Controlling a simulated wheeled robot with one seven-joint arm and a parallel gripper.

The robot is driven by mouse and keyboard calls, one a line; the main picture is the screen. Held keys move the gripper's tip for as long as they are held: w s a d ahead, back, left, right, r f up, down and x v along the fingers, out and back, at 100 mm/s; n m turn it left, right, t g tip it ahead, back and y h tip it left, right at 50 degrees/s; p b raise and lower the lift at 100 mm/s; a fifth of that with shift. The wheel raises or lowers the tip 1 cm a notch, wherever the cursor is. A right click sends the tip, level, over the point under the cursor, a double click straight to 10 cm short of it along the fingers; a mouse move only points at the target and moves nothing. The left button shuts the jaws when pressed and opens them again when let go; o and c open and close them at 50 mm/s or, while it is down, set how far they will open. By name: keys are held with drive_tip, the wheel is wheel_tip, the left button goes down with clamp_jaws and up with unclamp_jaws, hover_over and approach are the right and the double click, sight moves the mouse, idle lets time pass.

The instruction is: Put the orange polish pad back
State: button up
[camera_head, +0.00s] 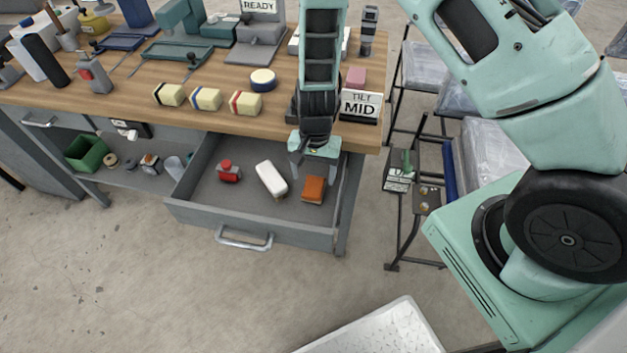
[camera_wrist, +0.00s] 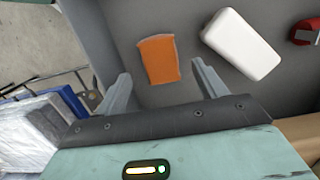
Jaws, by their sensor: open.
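The orange polish pad (camera_head: 314,190) lies at the right end of the open grey drawer (camera_head: 250,207). It also shows in the wrist view (camera_wrist: 158,59), ahead of my fingers and roughly centred between them. My gripper (camera_head: 314,172) is above the right part of the drawer, just behind the pad in the head view. In the wrist view my gripper (camera_wrist: 160,82) has its two fingers spread wide with nothing between the tips. The fingers look apart from the pad; the exact height above it is hard to tell.
A white block (camera_head: 270,179) and a red item (camera_head: 229,171) lie left of the pad in the drawer. A wire rack stands to the right.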

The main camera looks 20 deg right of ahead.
sight(314, 182)
drive_tip(key=s+a+r+n, duration=0.2)
drive_tip(key=r, duration=0.6)
drive_tip(key=s+a+r+n, duration=0.1)
drive_tip(key=s+a+r, duration=0.15)
drive_tip(key=r, duration=0.45)
drive_tip(key=s+a+r+n+t, duration=0.1)
drive_tip(key=s+a+r+n, duration=0.1)
drive_tip(key=s+r+n, duration=1)
drive_tip(key=s, duration=0.4)
drive_tip(key=shift+r, duration=0.35)
